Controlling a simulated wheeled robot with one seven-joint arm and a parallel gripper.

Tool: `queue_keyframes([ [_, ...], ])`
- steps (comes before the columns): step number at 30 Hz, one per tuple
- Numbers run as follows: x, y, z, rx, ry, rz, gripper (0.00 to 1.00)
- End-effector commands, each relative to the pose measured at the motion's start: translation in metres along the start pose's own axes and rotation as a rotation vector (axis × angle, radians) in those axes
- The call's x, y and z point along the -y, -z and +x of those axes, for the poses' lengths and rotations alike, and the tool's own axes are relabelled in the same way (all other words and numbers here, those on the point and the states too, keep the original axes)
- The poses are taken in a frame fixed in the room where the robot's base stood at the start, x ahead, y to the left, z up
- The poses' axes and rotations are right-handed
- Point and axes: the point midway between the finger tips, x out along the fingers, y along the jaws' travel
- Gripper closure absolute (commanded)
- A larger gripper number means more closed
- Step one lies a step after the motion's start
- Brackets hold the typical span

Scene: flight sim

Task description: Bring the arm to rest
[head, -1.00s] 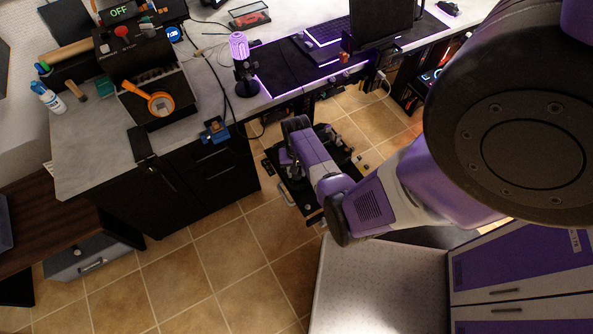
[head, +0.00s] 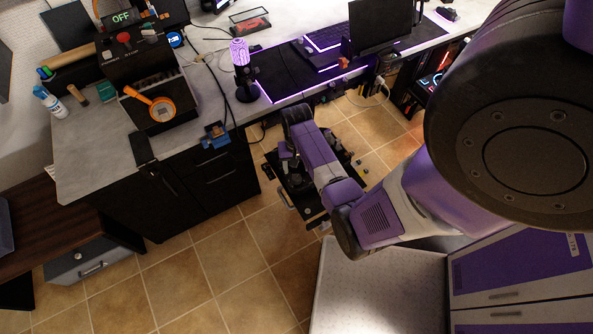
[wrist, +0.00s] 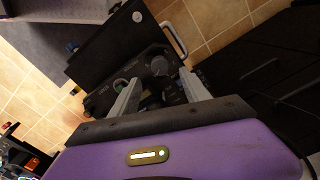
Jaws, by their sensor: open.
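My gripper shows in the wrist view (wrist: 160,98) with its two grey fingers spread apart and nothing between them. Beyond the fingers is a black panel with round knobs (wrist: 158,66), and a black flat surface with a pale handle (wrist: 173,40) beside it. In the head view my purple and white arm reaches from the right to the middle, over the floor in front of the desk. The fingertips are hidden there behind my wrist. A black unit with knobs (head: 318,208) lies below my wrist.
A grey desk (head: 95,165) runs along the back, with a microphone (head: 241,65), a monitor (head: 380,25) and an orange round tool (head: 162,108). Dark drawers (head: 212,170) stand under it. Tiled floor (head: 170,275) is open at lower left. A white surface (head: 380,285) lies under my arm.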

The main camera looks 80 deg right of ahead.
Motion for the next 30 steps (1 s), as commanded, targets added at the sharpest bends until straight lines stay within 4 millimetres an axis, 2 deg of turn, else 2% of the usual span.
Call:
queue_keyframes([
  [6, 0.000, -0.001, -0.011, 0.001, 0.000, -0.001, 0.45],
  [23, 0.000, -0.001, -0.011, -0.001, -0.001, -0.002, 0.45],
  [30, -0.011, -0.016, -0.001, -0.136, -0.022, -0.126, 0.45],
])
